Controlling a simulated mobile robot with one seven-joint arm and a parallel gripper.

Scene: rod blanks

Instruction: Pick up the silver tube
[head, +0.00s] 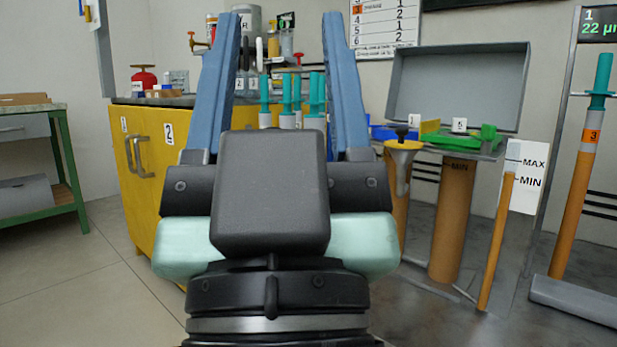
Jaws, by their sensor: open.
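My gripper (281,18) fills the middle of the head view. Its two long blue fingers stand wide apart and point away from me, with nothing held between them. I cannot pick out the silver tube with certainty. A grey cylinder (246,14) with a partly hidden label stands at the back, seen between the fingers near the left one. Several teal-topped tools (287,95) stand upright in front of it, also seen between the fingers. The gripper body and fingers hide part of the bench top.
A yellow cabinet (144,190) carries the cluttered bench top, with a red valve-like object (144,78) at its left. Floor at left is clear.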

